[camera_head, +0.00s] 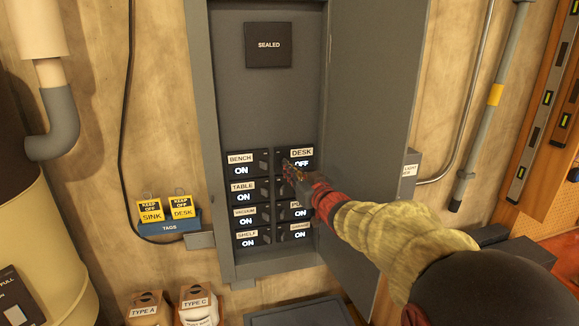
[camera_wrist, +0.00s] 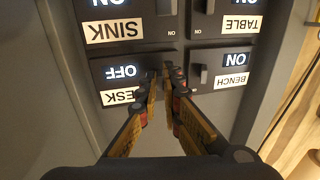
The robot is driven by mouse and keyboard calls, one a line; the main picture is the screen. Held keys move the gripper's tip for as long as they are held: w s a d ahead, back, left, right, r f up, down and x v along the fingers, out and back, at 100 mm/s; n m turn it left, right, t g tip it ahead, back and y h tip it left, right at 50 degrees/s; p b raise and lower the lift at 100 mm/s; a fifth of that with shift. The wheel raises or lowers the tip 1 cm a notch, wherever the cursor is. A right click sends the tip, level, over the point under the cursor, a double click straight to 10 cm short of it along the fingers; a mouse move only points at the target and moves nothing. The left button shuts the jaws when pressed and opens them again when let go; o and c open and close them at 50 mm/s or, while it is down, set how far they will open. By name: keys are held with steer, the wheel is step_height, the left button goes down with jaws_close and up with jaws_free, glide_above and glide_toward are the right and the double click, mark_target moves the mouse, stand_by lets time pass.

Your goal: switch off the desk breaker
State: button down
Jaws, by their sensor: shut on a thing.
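The desk breaker (camera_head: 302,152) is at the top of the right column in the open panel, and its display reads OFF. In the wrist view the desk breaker (camera_wrist: 121,74) appears upside down, also reading OFF. My gripper (camera_head: 290,170) is at the inner side of this breaker, covering its toggle in the head view. In the wrist view my gripper (camera_wrist: 165,75) has its fingertips close together at the toggle, shut on it. The toggle itself is mostly hidden between the fingers.
The bench breaker (camera_head: 241,165) and table breaker (camera_head: 242,190) read ON close by. The grey panel door (camera_head: 365,110) stands open at right. A blue tag holder (camera_head: 170,225) with yellow sink and desk tags is left of the panel. A sealed plate (camera_head: 268,45) is above.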

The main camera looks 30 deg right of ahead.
steer(key=shift+d+r+n+y+p, duration=0.1)
steer(key=shift+r+n+y+p, duration=0.15)
steer(key=shift+y+p, duration=0.2)
stand_by(0.3)
steer(key=c, duration=2.3)
jaws_free()
steer(key=shift+f, duration=0.1)
steer(key=s, duration=1.2)
steer(key=shift+f, duration=0.1)
